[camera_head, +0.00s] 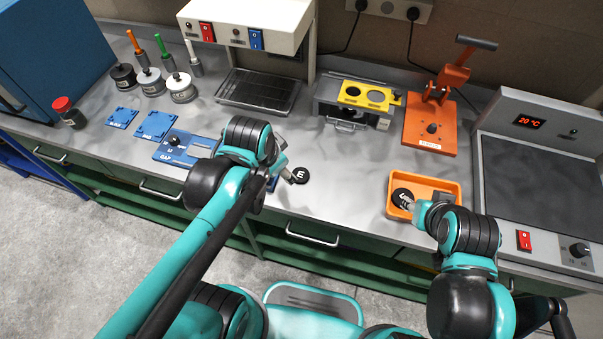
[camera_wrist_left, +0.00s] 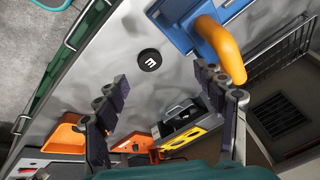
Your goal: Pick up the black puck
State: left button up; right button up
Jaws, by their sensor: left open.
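A black puck marked with a white E (camera_head: 300,175) lies flat on the steel bench near its front edge. It also shows in the left wrist view (camera_wrist_left: 150,60), above and between my open fingers. My left gripper (camera_head: 281,172) is just left of this puck in the head view, partly hidden by its own arm. In the wrist view its two fingers (camera_wrist_left: 163,95) are wide apart with nothing between them. Another black puck (camera_head: 402,197) with white marking lies in an orange tray (camera_head: 440,184). My right gripper (camera_head: 430,211) is at that tray; its fingers are not clear.
Blue plates (camera_head: 156,125) lie to the left, below several weights with coloured handles (camera_head: 150,80). A yellow-topped fixture (camera_head: 365,95), an orange press (camera_head: 432,125) and a heating unit (camera_head: 540,170) stand right. In the wrist view a yellow-orange curved part (camera_wrist_left: 222,48) is close beside one finger.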

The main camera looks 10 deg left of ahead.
pick_arm(q)
jog(key=w+m, duration=0.2)
jog(key=m+g+p, duration=0.4)
jog(key=m+p, duration=0.1)
jog(key=m, duration=0.4)
send_near(300, 175)
jog(key=shift+w+d+f, duration=0.1)
jog(key=shift+f+b, duration=0.3)
jog(key=f+b, duration=0.1)
jog(key=f, duration=0.4)
jog(key=f+b, duration=0.1)
jog(key=f, duration=0.1)
jog(key=shift+w+f+b, duration=0.25)
jog(key=shift+f+b, duration=0.05)
jog(key=c, duration=1.2)
